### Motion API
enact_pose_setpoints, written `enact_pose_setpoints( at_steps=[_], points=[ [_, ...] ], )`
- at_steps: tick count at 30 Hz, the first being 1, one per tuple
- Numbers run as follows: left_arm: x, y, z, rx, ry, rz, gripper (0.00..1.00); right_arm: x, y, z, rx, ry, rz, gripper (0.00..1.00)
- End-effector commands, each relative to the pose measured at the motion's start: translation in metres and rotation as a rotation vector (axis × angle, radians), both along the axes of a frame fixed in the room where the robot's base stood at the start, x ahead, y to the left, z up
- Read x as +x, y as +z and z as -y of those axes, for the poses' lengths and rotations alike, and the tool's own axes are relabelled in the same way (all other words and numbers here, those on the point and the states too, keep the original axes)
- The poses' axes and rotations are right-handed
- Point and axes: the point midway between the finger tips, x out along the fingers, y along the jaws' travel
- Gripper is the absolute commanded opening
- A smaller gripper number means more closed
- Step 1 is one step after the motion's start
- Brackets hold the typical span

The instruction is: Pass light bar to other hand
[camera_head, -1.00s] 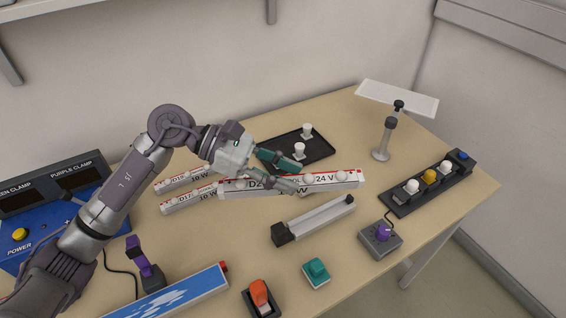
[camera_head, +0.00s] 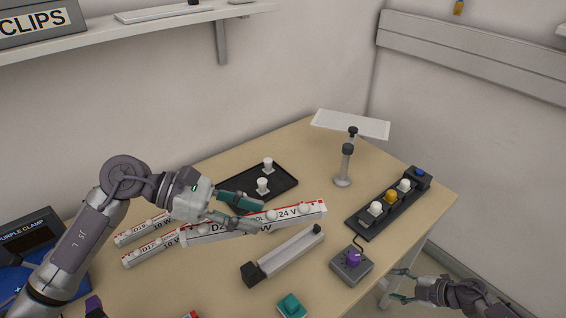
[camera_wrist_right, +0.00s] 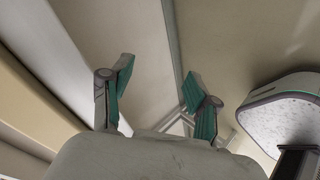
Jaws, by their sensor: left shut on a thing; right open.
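My right gripper (camera_head: 403,285) is open and empty at the lower right of the head view, beyond the table's right edge and apart from the bar. Its spread teal-padded fingers show in the right wrist view (camera_wrist_right: 155,95), with nothing between them.
Two similar bars (camera_head: 150,250) lie left of the held one. A black tray (camera_head: 285,186) with white pieces is behind. A grey channel fixture (camera_head: 290,252), purple-knob box (camera_head: 351,264), teal button (camera_head: 291,306), black button strip (camera_head: 365,226) and lamp stand (camera_head: 344,168) occupy the right side.

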Motion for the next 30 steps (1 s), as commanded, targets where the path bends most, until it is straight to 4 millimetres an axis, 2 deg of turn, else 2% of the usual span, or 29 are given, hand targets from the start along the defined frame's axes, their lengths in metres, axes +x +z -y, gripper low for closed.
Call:
enact_pose_setpoints(
  at_steps=[1, 3, 10, 12, 14, 17, 23, 26, 30],
  points=[
    [0.000, 0.000, 0.000, -0.001, 0.000, 0.000, 0.00, 0.003, 0.022, 0.008, -0.070, 0.109, -0.003, 0.60],
    [0.000, 0.000, 0.000, -0.001, 0.000, 0.000, 0.00, -0.001, 0.043, 0.018, -0.162, 0.234, -0.033, 0.60],
    [0.000, 0.000, 0.000, -0.001, 0.000, 0.000, 0.00, -0.018, 0.096, 0.069, -0.470, 0.487, -0.164, 0.60],
    [0.000, 0.000, 0.000, -0.001, 0.000, 0.000, 0.00, -0.018, 0.112, 0.076, -0.546, 0.550, -0.184, 0.60],
    [0.000, 0.000, 0.000, -0.001, 0.000, 0.000, 0.00, -0.014, 0.123, 0.073, -0.584, 0.599, -0.178, 0.60],
    [0.000, 0.000, 0.000, -0.001, 0.000, 0.000, 0.00, -0.001, 0.138, 0.051, -0.604, 0.694, -0.128, 0.60],
    [0.000, 0.000, 0.000, -0.001, 0.000, 0.000, 0.00, 0.035, 0.178, -0.018, -0.608, 0.915, 0.056, 0.60],
    [0.000, 0.000, 0.000, -0.001, 0.000, 0.000, 0.00, 0.053, 0.209, -0.061, -0.619, 1.060, 0.183, 0.60],
    [0.000, 0.000, 0.000, -0.001, 0.000, 0.000, 0.00, 0.071, 0.261, -0.125, -0.659, 1.294, 0.383, 0.60]
  ],
)
